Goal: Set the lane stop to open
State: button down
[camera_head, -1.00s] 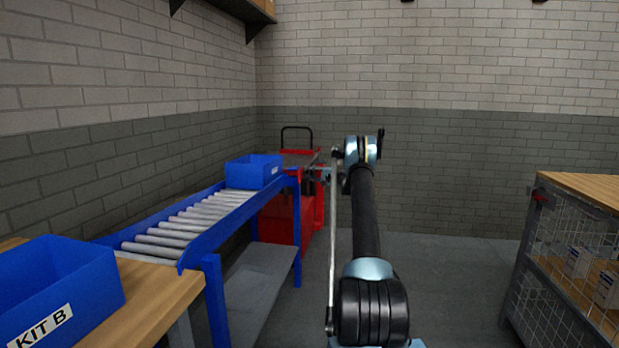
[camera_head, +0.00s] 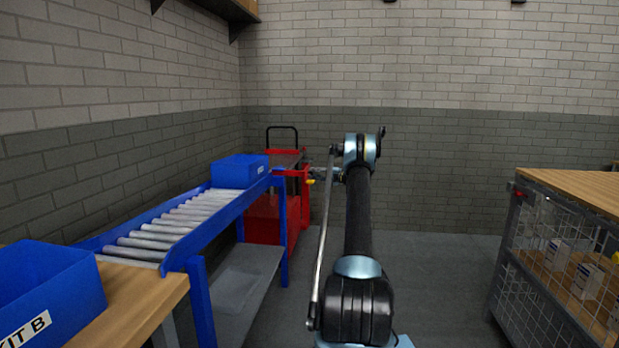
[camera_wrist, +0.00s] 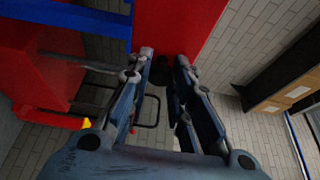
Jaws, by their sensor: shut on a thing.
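My gripper (camera_head: 322,174) is small in the head view, reaching left from the end of my raised arm beside the red cart. In the wrist view, its fingertips (camera_wrist: 163,57) are close together at the lower end of a bright red panel (camera_wrist: 190,22), and it looks shut on that part. I cannot tell for certain whether this red part is the lane stop. A red bar with a yellow tip (camera_wrist: 55,119) lies left of the fingers; its yellow tip also shows in the head view (camera_head: 310,181), just left of the gripper.
The blue roller conveyor (camera_head: 228,208) holds a blue bin (camera_head: 238,171) at its far end. A red cart (camera_head: 265,218) with a black handle stands behind it. A KIT B bin (camera_head: 55,285) sits at front left. A wire-sided wooden bench (camera_head: 575,185) stands right. Floor between is clear.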

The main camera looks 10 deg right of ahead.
jog(key=shift+a+f, duration=0.1)
jog(key=c, duration=1.4)
grip_release()
jog(key=shift+f, duration=0.1)
jog(key=v, duration=1.2)
jog(key=shift+w, duration=0.1)
